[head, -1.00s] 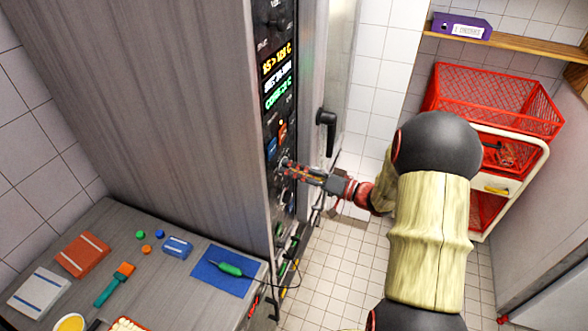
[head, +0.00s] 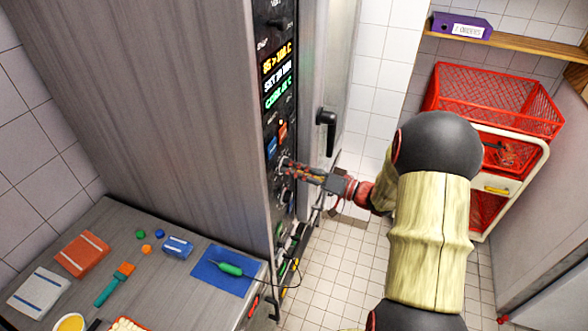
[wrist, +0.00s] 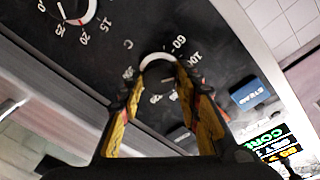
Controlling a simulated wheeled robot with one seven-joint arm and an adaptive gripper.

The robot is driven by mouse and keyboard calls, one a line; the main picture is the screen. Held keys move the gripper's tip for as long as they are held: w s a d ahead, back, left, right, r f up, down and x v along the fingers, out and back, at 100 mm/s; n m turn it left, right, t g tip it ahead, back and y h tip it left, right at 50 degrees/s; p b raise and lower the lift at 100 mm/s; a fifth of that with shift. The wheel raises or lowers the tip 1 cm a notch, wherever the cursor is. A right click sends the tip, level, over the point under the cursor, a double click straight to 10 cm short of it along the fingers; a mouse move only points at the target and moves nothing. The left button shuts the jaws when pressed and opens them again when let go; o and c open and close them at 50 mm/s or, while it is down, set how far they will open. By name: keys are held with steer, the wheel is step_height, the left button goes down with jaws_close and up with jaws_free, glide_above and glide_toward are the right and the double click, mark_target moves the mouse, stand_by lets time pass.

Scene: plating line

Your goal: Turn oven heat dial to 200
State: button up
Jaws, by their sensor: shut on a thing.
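The oven's control panel (head: 272,112) is a black strip on the front of the tall steel oven. My gripper (head: 287,165) reaches it from the right. In the wrist view my gripper (wrist: 158,84) has one yellow finger on each side of the round, pale-rimmed heat dial (wrist: 158,60) and is shut on it. A C and numbers such as 60 and 100 ring this dial; its pointer is mostly hidden, so I cannot read the setting. The display (head: 278,74) has a yellow top line that seems to start with 85; its second number is blurred.
A second dial (wrist: 76,8) marked 15, 20, 25 sits close by, with a blue button (wrist: 250,94) on the other side. A black door handle (head: 326,130) juts out right of the panel. A steel counter (head: 60,222) holds small items; red crates (head: 492,100) stand right.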

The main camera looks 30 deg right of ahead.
steer(key=m+b, duration=0.1)
steer(key=m, duration=0.3)
steer(key=shift+g+b, duration=0.3)
steer(key=shift+b, duration=0.1)
steer(key=m, duration=0.4)
steer(key=shift+d+m+g, duration=0.1)
steer(key=shift+m+g, duration=0.2)
steer(key=shift+m, duration=0.1)
steer(key=shift+w+m+g+y+p, duration=0.1)
steer(key=shift+m+g+y+p, duration=0.2)
steer(key=shift+m+p, duration=1.4)
steer(key=shift+m+g+y+p, duration=0.3)
steer(key=shift+m+p, duration=0.15)
steer(key=shift+m, duration=2.35)
steer(key=o, duration=1.2)
steer(key=shift+d, duration=0.1)
steer(key=shift+c, duration=0.2)
